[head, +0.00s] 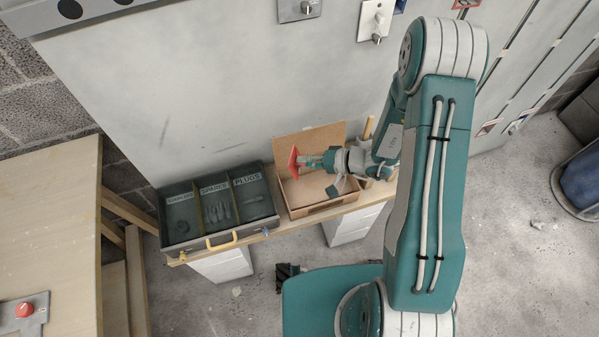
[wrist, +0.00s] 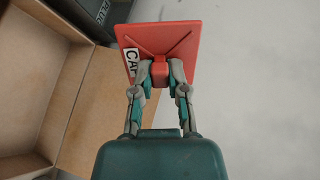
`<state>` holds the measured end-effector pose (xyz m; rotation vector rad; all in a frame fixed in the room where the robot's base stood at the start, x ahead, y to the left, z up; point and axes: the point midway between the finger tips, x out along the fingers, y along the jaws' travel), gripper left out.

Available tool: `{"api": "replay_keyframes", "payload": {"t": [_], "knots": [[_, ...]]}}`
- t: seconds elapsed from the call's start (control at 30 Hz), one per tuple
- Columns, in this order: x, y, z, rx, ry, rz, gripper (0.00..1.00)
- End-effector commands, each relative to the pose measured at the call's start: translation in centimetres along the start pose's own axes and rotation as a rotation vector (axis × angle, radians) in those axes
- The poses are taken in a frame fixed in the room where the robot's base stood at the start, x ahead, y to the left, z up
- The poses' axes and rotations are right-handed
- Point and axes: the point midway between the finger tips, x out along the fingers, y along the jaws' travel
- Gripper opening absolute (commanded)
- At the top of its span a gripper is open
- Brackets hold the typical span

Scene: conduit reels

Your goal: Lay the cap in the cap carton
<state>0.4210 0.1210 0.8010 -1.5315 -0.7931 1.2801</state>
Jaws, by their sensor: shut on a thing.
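The cap is a red square plate with a small block on its back and a white label reading "CAP", in the wrist view (wrist: 185,37). In the head view the cap (head: 293,162) shows nearly edge-on. My gripper (wrist: 160,66) is shut on the cap's block. In the head view my gripper (head: 312,161) holds the cap over the left part of the open cardboard carton (head: 308,211). The carton also shows at the left of the wrist view (wrist: 88,103), with its bare floor visible. Any lettering on the carton is not visible.
A dark tray (head: 168,237) with labelled compartments, one reading "PLUGS", stands left of the carton on a wooden bench (head: 290,232). Loose parts lie in its middle compartment. A grey cabinet wall rises behind. A wooden rod (head: 368,128) stands right of the carton.

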Motion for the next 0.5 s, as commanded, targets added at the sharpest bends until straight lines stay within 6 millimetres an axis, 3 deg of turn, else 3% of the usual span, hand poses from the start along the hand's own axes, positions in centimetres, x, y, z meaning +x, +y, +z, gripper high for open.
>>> {"api": "replay_keyframes", "payload": {"t": [0.1, 0.2, 0.33, 0.5], "knots": [[2.0, 1.0, 3.2, -0.106, -0.216, 0.141, 0.0], [2.8, 2.3, 5.3, -0.208, -0.38, 0.263, 0.0], [2.9, 4.2, 7.2, -0.371, -0.571, 0.415, 0.0], [2.0, 6.8, 7.8, -0.635, -0.787, 0.589, 0.0]]}}
